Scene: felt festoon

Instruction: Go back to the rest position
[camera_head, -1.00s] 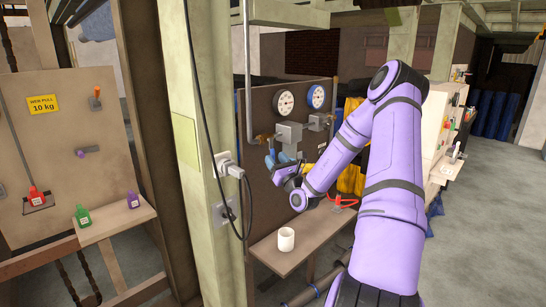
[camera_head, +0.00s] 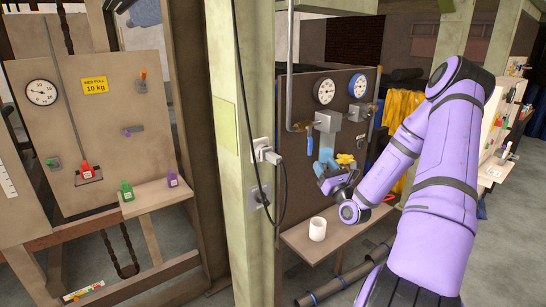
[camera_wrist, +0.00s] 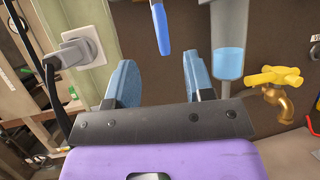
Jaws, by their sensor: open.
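My gripper (camera_wrist: 157,80) is open, its two blue fingers apart with nothing between them in the wrist view. In the head view my gripper (camera_head: 326,167) is in front of the brown panel (camera_head: 345,88) with the gauges, above the small shelf. My purple arm reaches in from the right side and bends down toward the panel. A white cup (camera_head: 317,229) stands on the shelf (camera_head: 345,232) below my gripper, apart from it.
A pale post (camera_head: 240,120) with a plugged socket (camera_head: 264,152) stands left of my gripper. A brass tap with a yellow handle (camera_wrist: 273,76) and a clear tube of blue liquid (camera_wrist: 229,60) are close on the right. Left stands a board (camera_head: 110,130) with coloured weights.

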